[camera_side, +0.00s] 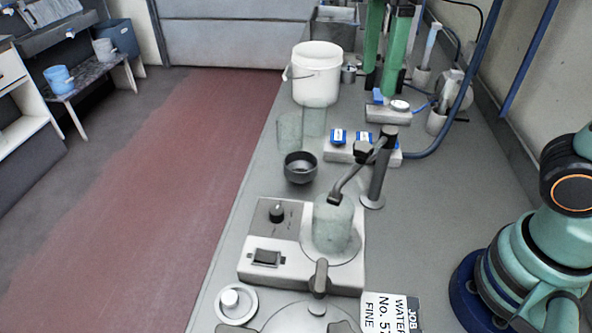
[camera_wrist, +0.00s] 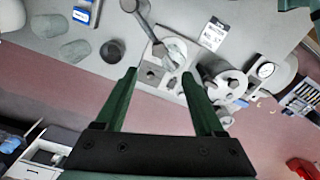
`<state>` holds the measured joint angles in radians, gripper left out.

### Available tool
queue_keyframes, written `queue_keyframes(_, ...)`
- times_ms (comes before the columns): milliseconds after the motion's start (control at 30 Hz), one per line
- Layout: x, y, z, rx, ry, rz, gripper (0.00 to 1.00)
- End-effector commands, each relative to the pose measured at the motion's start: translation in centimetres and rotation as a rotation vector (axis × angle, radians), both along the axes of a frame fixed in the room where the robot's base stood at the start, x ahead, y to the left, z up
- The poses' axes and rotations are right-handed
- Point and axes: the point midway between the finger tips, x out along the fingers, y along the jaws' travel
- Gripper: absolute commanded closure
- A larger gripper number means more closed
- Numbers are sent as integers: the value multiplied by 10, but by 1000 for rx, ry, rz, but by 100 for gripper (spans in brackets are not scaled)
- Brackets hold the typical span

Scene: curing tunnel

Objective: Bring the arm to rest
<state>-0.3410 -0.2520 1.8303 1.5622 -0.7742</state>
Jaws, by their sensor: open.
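My gripper (camera_wrist: 160,74) shows in the wrist view as two dark green fingers spread wide apart, with nothing between them. It hangs above the bench, clear of everything as far as I can see. Beyond the fingertips lies the white machine (camera_wrist: 152,76) with a dark knob. The same machine (camera_side: 262,252) stands at the front of the bench in the side view, with a pale translucent cylinder (camera_side: 332,226) on its round plate. In the side view only my teal arm shows at the right edge; my gripper is out of that frame.
A dark bent arm on a post (camera_side: 377,175) reaches over the cylinder. A dark bowl (camera_side: 300,170), a white bucket (camera_side: 317,68) and green columns (camera_side: 393,60) stand farther back. A job card (camera_side: 388,312) lies near my base. Bare bench (camera_side: 440,200) lies right of the machine.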

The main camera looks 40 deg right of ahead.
Motion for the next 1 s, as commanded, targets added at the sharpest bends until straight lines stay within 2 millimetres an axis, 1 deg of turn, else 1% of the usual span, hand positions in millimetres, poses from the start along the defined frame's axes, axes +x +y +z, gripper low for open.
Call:
queue_keyframes(300,0,0,0,0,-1,-4,29)
queue_keyframes(400,0,-7,-3,10,-26,-63,29)
queue_keyframes(467,1,-15,-9,23,-60,-146,29)
queue_keyframes(567,2,-35,-23,61,-143,-353,29)
queue_keyframes(700,2,-65,-46,138,-273,-675,29)
queue_keyframes(800,2,-82,-60,194,-349,-865,29)
queue_keyframes(900,1,-94,-70,240,-403,-1000,29)
queue_keyframes(1000,1,-100,-76,267,-432,-1073,29)
